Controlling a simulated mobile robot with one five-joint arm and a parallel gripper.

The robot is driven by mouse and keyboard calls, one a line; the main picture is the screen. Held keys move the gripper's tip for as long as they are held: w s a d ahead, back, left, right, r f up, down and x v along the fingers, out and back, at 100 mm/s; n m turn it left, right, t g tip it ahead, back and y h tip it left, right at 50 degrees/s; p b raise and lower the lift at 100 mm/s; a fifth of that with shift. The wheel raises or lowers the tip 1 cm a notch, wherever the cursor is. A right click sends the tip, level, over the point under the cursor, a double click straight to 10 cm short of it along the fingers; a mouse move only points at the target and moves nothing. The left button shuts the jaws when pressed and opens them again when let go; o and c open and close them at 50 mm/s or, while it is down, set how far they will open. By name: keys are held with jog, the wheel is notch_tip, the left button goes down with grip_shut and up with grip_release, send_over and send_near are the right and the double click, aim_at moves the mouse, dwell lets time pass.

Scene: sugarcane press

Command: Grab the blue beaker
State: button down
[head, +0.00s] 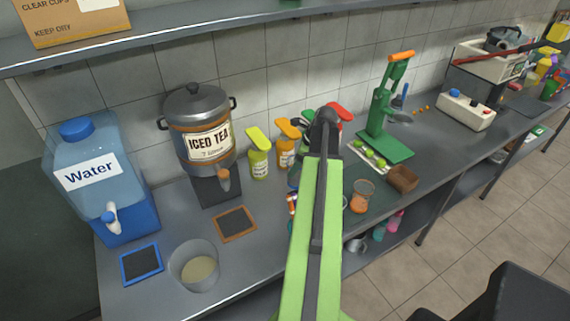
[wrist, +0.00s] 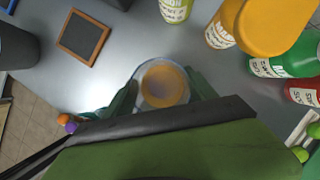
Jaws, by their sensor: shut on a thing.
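In the wrist view, a round clear beaker (wrist: 163,68) with yellow-orange contents is seen from above, its pale bluish-grey rim facing up. My gripper (wrist: 163,92) has a dark green finger on each side of it and is shut on it. In the head view my green arm hides the gripper and most of what is beside it. I cannot tell from the head view whether the beaker touches the counter. No strongly blue beaker shows clearly in either view.
Sauce bottles (wrist: 222,30) stand close to the right of the beaker. An orange-framed coaster (head: 235,223), a water dispenser (head: 88,165), an iced tea urn (head: 200,130) and a clear container (head: 193,268) are on the left. A glass with orange liquid (head: 361,203) and a green press (head: 385,148) are on the right.

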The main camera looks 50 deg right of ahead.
jog(key=shift+s+d+r+p, duration=0.25)
jog(key=shift+s+r, duration=0.1)
jog(key=shift+s, duration=0.25)
jog(key=shift+s+d+r+p, duration=0.2)
jog(key=shift+s+r, duration=0.1)
jog(key=shift+s, duration=0.25)
jog(key=shift+r, duration=0.15)
